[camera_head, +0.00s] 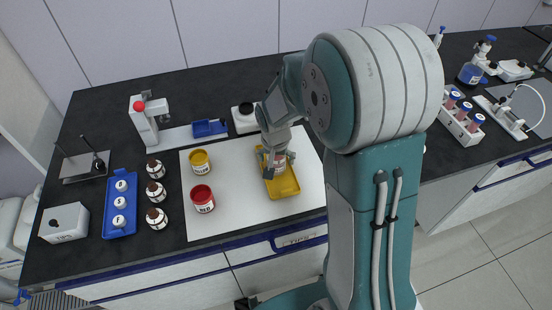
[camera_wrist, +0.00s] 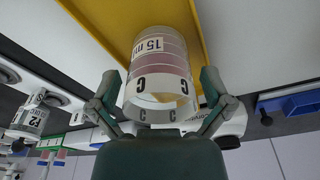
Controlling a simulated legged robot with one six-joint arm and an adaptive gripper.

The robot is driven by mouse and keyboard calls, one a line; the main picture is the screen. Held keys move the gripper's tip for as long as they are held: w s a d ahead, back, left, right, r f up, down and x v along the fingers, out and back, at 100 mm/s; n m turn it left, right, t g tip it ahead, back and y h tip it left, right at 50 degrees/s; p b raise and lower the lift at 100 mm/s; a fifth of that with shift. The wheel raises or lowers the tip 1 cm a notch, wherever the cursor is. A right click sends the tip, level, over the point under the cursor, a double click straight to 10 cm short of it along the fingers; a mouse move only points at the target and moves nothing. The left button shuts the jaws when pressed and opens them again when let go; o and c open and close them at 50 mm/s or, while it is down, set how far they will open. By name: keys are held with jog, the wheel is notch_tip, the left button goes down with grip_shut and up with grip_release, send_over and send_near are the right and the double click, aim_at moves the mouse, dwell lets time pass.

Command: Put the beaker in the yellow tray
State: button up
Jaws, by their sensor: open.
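The beaker (camera_head: 280,165) is a clear cylinder with a pinkish band and a white label. It shows in the head view inside the outline of the yellow tray (camera_head: 287,188), partly hidden by my gripper (camera_head: 277,157). In the wrist view the beaker (camera_wrist: 157,68) appears with its base against the yellow tray (camera_wrist: 98,14) and its rim toward me. My gripper (camera_wrist: 160,92) is open, with one finger on each side of the beaker. I cannot tell if either finger touches it.
On the white mat (camera_head: 232,208), a yellow jar (camera_head: 200,162) and a red jar (camera_head: 202,198) stand left of the tray. Several brown bottles (camera_head: 156,191) line the mat's left side. A blue rack (camera_head: 120,204) is farther left.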

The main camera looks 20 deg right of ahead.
jog(key=r, duration=0.4)
jog(key=s+r, duration=0.1)
jog(key=r, duration=0.3)
jog(key=s+r, duration=0.1)
jog(key=r, duration=0.3)
jog(key=shift+a+r, duration=0.35)
jog(key=shift+a, duration=0.05)
jog(key=s+r+n+t, duration=0.2)
jog(key=s+r, duration=0.2)
jog(key=s, duration=0.5)
jog(key=s+r+n+t, duration=0.2)
jog(key=s+r, duration=0.2)
jog(key=s, duration=0.6)
jog(key=shift+d+n+y, duration=0.3)
jog(key=shift+d+y, duration=0.05)
jog(key=shift+y, duration=0.05)
